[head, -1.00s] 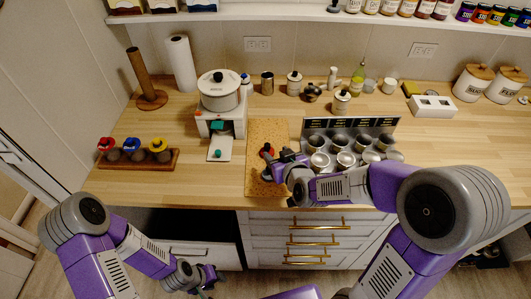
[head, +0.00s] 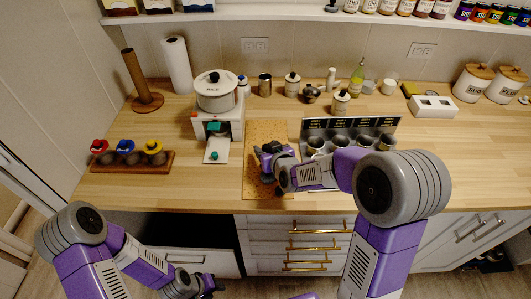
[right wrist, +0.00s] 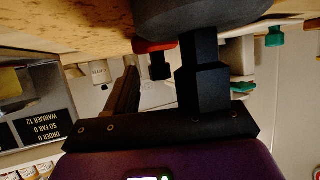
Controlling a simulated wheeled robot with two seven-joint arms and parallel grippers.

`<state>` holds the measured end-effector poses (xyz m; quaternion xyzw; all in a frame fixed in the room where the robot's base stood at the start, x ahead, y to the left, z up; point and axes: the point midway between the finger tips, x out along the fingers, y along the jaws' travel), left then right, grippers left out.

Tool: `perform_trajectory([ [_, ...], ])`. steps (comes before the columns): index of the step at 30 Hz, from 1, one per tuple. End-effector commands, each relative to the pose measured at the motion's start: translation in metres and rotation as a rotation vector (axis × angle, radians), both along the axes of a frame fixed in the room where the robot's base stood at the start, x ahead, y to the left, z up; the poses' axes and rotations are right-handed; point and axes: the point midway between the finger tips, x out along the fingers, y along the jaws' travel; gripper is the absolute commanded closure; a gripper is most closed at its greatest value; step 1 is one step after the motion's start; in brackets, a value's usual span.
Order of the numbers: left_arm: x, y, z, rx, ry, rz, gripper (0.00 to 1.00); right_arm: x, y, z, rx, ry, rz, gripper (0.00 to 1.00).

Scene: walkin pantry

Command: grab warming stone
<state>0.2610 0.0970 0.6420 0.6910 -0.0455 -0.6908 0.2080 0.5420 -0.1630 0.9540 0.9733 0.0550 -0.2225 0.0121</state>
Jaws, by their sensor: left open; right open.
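I take the warming stone to be the dark grey rounded body (right wrist: 200,14) at the top edge of the right wrist view, cut off by the frame. A red part (right wrist: 153,46) shows beside it. My right gripper (head: 266,156) is over the cork mat (head: 264,130) in the head view and hides what stands there. In the right wrist view, its two dark fingers (right wrist: 160,85) are apart, with the red part near their tips. Contact cannot be told. My left gripper (head: 212,281) is open, low in front of the counter, away from the mat.
A wooden rack (head: 132,168) with red, blue and yellow topped grey pieces stands at left. A white appliance with a pot (head: 216,92) is left of the mat. A metal cup holder (head: 350,125) stands close on the right. The counter between rack and appliance is clear.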

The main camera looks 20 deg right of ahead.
Motion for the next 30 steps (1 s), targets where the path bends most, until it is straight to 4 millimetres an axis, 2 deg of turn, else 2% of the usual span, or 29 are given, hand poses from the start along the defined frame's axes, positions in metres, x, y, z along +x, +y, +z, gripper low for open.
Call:
perform_trajectory([
  [1,0.000,0.000,0.000,0.000,0.000,0.000,0.57,0.000,0.000,0.000,0.000,0.000,0.000,0.51],
  [9,0.000,0.000,0.000,0.000,0.000,0.000,0.57,0.000,0.000,0.000,0.000,0.000,0.000,0.93],
  [11,0.000,0.000,0.000,0.000,0.000,0.000,0.57,0.000,0.000,0.000,0.000,0.000,0.000,1.00],
  [21,0.000,0.000,0.002,0.000,0.000,0.000,0.57,0.000,0.000,0.006,-0.001,-0.002,0.000,1.00],
  [23,0.000,0.000,0.006,0.000,0.000,0.000,0.57,0.000,0.000,0.014,-0.001,-0.003,0.000,1.00],
  [30,0.000,0.000,0.029,0.000,0.000,0.000,0.57,0.000,0.001,0.064,0.001,-0.005,0.001,1.00],
])
